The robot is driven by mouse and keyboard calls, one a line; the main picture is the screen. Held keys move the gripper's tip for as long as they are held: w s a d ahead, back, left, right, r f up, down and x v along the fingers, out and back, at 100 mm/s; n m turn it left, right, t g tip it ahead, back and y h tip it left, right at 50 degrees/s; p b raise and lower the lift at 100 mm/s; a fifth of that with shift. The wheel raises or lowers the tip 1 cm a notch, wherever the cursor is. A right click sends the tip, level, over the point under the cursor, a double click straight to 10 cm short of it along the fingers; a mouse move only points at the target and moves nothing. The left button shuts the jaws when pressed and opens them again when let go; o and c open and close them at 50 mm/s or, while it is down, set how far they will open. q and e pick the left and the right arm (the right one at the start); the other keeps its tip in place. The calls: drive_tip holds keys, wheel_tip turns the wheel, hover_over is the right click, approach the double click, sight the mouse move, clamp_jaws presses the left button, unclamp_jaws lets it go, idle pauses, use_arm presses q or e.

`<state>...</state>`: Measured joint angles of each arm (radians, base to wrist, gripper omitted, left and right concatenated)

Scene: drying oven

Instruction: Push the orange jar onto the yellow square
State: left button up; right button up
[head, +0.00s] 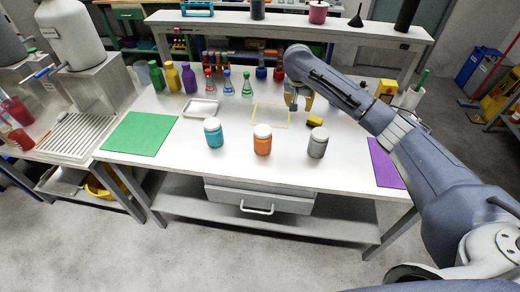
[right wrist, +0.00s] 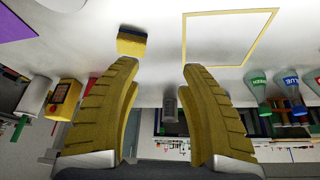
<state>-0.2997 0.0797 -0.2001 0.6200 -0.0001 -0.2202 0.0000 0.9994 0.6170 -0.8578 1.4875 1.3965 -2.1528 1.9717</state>
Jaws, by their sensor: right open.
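The orange jar (head: 262,140) with a white lid stands upright near the front middle of the table in the head view, between a teal jar (head: 213,133) and a grey jar (head: 317,143). The yellow square (head: 271,115) is an outline on the table behind the orange jar; its outline also shows in the right wrist view (right wrist: 228,38). My right gripper (head: 297,103) is by the square's right side, behind and to the right of the orange jar. In the right wrist view its fingers (right wrist: 158,75) are apart with nothing between them. My left gripper is not in view.
A yellow and dark sponge (head: 315,120) lies right of the square. A green mat (head: 140,134) lies left and a purple mat (head: 386,165) right. A white tray (head: 201,108), flasks and bottles stand toward the back left. Table between the orange jar and square looks clear.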

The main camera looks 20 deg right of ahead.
sight(259, 163)
drive_tip(key=s+a, duration=0.1)
drive_tip(key=a, duration=0.3)
drive_tip(key=s+a+n, duration=0.1)
drive_tip(key=s+a, duration=0.1)
drive_tip(key=a, duration=0.2)
drive_tip(key=s+a+n+y, duration=0.1)
drive_tip(key=a, duration=0.3)
drive_tip(key=shift+s, duration=0.15)
drive_tip(key=c, duration=0.4)
drive_tip(key=shift+n, duration=0.6)
drive_tip(key=s+a, duration=0.2)
drive_tip(key=a, duration=0.1)
drive_tip(key=s+a, duration=0.1)
drive_tip(key=shift+s+a+f, duration=0.35)
drive_tip(key=shift+c, duration=1.2)
drive_tip(key=shift+g+y, duration=0.3)
drive_tip(key=s+a, duration=0.1)
drive_tip(key=s, duration=0.1)
drive_tip(key=s+a+f, duration=0.1)
drive_tip(key=s+a, duration=0.1)
drive_tip(key=s, duration=0.1)
drive_tip(key=s+a, duration=0.2)
drive_tip(key=s, duration=0.1)
drive_tip(key=shift+s+a+f, duration=0.2)
drive_tip(key=shift+f, duration=0.2)
clamp_jaws()
drive_tip(key=shift+s+f+m, duration=0.1)
drive_tip(key=shift+s+m, duration=0.05)
drive_tip(key=shift+m, duration=0.25)
